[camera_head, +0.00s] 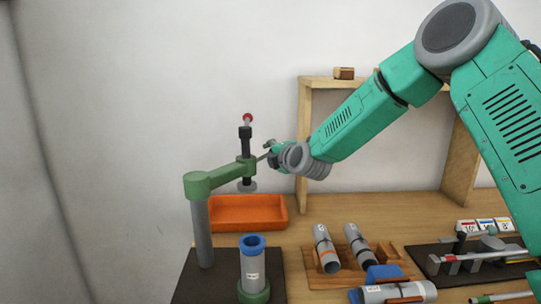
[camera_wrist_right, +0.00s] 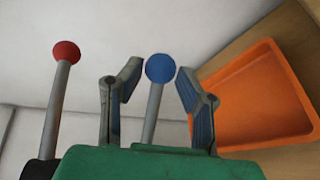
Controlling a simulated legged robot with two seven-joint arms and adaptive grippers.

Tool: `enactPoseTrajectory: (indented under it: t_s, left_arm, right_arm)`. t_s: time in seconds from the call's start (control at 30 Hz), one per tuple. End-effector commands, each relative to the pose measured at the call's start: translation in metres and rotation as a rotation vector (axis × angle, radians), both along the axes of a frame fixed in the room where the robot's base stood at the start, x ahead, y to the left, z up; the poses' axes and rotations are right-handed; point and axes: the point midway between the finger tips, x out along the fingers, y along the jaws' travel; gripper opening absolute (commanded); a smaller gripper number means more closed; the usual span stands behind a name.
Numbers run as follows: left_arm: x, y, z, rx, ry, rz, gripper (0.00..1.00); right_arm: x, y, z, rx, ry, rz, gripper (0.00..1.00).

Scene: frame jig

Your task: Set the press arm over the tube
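The green press arm (camera_head: 222,177) sits on a grey post (camera_head: 203,238) and points right and away from me. At its end is a black spindle (camera_head: 246,146) with a red knob (camera_head: 247,118) and a grey foot. The tube (camera_head: 252,271), grey with a blue collar on top, stands upright in a green holder in front; the foot is not above it. My right gripper (camera_head: 268,154) is at the press arm's end. In the right wrist view its fingers (camera_wrist_right: 160,82) are apart, either side of a blue ball handle (camera_wrist_right: 160,68); contact is unclear. My left gripper is not in view.
An orange tray (camera_head: 217,224) lies behind the press. Two grey tubes (camera_head: 326,250) lie in a wooden rack at right, with a labelled tube (camera_head: 398,292) in front. A wooden frame (camera_head: 303,150) stands behind my right arm. A dark board with clamps (camera_head: 457,261) is far right.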

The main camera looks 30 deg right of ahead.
Motion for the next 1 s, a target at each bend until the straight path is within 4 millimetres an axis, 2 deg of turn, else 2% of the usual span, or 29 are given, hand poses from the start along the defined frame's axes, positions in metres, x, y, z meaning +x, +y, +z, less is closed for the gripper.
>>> enactPoseTrajectory:
  t_s: [0.3, 0.33, 0.4, 0.77, 1.0]
  left_arm:
    - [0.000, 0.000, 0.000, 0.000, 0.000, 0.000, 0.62]
    - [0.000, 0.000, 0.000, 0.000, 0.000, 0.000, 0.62]
    - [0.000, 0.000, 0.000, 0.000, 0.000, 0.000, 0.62]
    - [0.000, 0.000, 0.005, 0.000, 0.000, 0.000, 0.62]
    - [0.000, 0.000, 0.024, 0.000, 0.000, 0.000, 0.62]
  right_arm:
    - [0.003, -0.002, -0.001, 0.001, 0.000, -0.001, 0.31]
    - [0.003, -0.002, -0.001, 0.001, 0.000, 0.000, 0.24]
    - [0.003, -0.002, -0.001, 0.001, 0.000, 0.000, 0.00]
    - [-0.003, -0.003, -0.002, -0.002, 0.005, -0.023, 0.00]
    - [-0.033, -0.009, 0.000, -0.007, 0.011, -0.136, 0.00]
